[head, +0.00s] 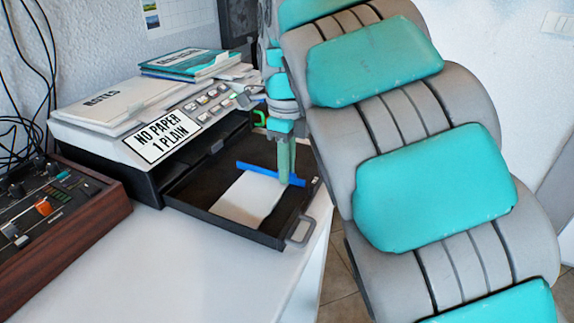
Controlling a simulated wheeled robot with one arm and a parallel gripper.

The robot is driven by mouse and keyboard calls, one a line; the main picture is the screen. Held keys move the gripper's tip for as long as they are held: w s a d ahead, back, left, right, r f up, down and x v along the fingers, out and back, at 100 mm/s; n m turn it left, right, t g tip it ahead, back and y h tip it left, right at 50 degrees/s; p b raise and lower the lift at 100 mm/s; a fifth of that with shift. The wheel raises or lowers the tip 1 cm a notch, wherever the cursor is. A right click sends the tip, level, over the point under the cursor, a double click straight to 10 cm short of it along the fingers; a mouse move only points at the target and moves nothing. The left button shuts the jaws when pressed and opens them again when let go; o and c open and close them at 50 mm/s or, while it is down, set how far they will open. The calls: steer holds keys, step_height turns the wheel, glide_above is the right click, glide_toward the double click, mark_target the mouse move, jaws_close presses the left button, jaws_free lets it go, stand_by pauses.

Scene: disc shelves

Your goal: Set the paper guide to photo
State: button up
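A grey and black printer (112,148) has its dark paper tray (222,230) pulled out. The blue paper guide (260,170) is a bar lying across the tray. A white paper stack (249,199) lies in the tray on the near side of the guide. My gripper (286,180) reaches down into the tray, with its green fingers at the right part of the guide. The fingers overlap in this view, so I cannot tell whether they grip the guide or only touch it. Any size markings for photo are not readable.
A sign on the printer (162,136) reads "NO PAPER 1 PLAIN". Notes (105,103) and books (186,64) lie on top. A wooden-sided control console (85,230) stands at left. The white table (215,275) is clear in front of the tray handle (300,232).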

steer(key=shift+o, duration=1.3)
step_height(320, 180, up, 8)
steer(key=shift+s+a+f, duration=0.1)
steer(key=shift+f, duration=0.05)
steer(key=shift+p, duration=0.3)
